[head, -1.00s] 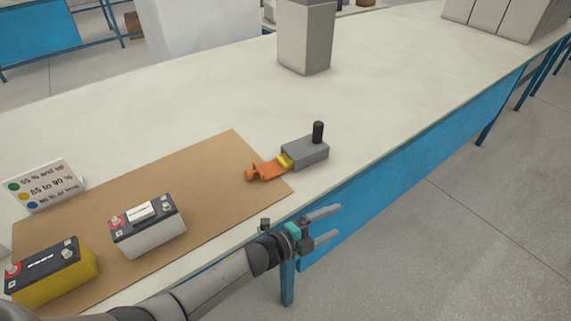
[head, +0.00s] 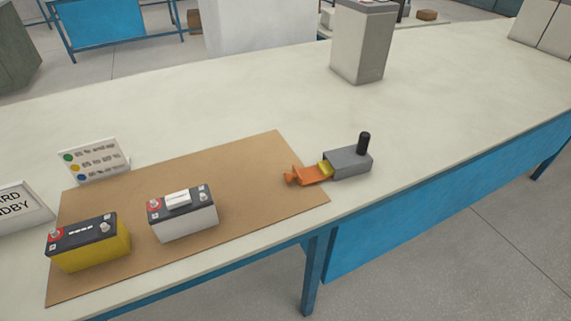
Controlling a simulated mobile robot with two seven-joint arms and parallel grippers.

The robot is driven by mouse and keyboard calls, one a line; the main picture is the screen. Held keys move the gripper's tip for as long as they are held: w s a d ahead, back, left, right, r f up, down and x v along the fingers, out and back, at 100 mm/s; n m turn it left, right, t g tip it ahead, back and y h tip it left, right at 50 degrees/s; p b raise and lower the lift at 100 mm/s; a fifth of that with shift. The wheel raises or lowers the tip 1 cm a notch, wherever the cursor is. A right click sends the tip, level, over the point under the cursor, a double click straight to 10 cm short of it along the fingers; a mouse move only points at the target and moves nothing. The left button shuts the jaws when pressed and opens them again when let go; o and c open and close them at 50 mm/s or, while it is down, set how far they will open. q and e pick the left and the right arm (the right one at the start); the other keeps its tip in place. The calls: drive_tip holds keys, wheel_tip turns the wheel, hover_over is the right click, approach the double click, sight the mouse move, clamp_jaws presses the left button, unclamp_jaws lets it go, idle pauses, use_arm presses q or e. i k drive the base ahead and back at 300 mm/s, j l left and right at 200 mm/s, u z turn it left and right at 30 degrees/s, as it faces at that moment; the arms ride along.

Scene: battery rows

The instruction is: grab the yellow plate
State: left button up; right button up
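A small yellow piece (head: 325,169), which looks like a plate, sits at the left end of a grey block (head: 349,162) with a black upright knob (head: 363,143). An orange piece (head: 306,176) lies against its left side, at the right edge of a brown mat (head: 250,190). Only a small part of the yellow piece shows; I cannot tell how it is joined to the block. Neither of my grippers is in view.
A yellow battery (head: 90,247) and a white battery (head: 186,216) stand on the mat. Signs (head: 95,160) stand at its left. A grey bin (head: 360,45) stands farther back on the pale table (head: 230,95). The table is clear around the grey block.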

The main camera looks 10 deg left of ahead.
sight(326, 168)
drive_tip(key=i+l+u, duration=0.3)
drive_tip(key=l+u, duration=0.35)
drive_tip(key=i+l+u, duration=0.1)
drive_tip(key=l+u, duration=0.2)
drive_tip(key=l, duration=0.2)
drive_tip(key=l+u, duration=0.3)
drive_tip(key=l, duration=0.15)
